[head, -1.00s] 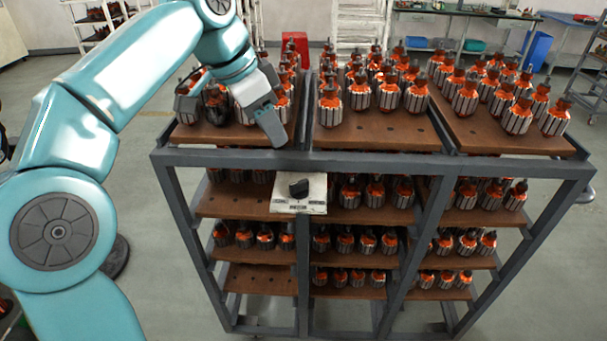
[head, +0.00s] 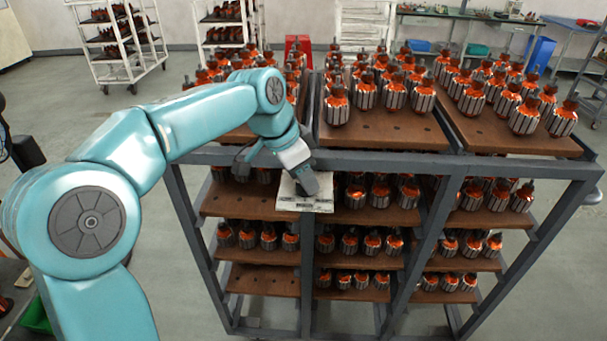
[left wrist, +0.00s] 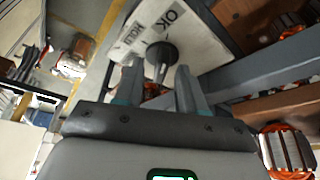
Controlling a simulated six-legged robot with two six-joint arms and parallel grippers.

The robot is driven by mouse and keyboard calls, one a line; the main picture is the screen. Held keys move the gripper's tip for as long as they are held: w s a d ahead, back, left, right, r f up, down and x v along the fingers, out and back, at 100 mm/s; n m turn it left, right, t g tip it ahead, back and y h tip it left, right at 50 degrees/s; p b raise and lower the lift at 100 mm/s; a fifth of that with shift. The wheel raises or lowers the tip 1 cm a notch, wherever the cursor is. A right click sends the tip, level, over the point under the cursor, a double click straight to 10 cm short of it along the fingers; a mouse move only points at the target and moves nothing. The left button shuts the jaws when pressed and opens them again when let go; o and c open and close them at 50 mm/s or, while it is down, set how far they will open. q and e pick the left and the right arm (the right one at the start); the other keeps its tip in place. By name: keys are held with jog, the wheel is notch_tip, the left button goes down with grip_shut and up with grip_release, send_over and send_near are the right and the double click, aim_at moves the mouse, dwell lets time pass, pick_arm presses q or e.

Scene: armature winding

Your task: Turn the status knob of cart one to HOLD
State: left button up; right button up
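The status panel (head: 318,206) is a white plate on the front of the cart (head: 365,163), below its top rail. My left gripper (head: 310,186) is down at the panel and hides the knob in the head view. In the left wrist view the dark knob (left wrist: 160,54) stands on the white panel (left wrist: 205,42), between and just beyond the two spread fingers (left wrist: 160,88). Gaps show between the fingers and the knob. The knob's pointing direction is unclear. My right gripper is out of view.
The cart's wooden shelves hold many orange and grey armatures, some close behind the panel. Its grey top rail (head: 400,162) runs just above the panel.

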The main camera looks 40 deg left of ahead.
pick_arm(q)
jog(key=shift+s+a, duration=0.1)
grip_shut()
jog(key=shift+d+n+t+y+b, duration=0.2)
jog(key=shift+n+t+y+b, duration=0.1)
jog(key=shift+n, duration=0.8)
jog(key=n+y, duration=0.1)
jog(key=n, duration=0.2)
jog(key=shift+d, duration=0.1)
jog(key=n+y, duration=0.1)
jog(key=n, duration=0.2)
jog(key=n+y+b, duration=0.1)
jog(key=n, duration=0.2)
jog(key=shift+d+r+y, duration=0.1)
jog(key=shift+r+y, duration=0.05)
jog(key=shift+y, duration=0.15)
jog(key=shift+n, duration=0.4)
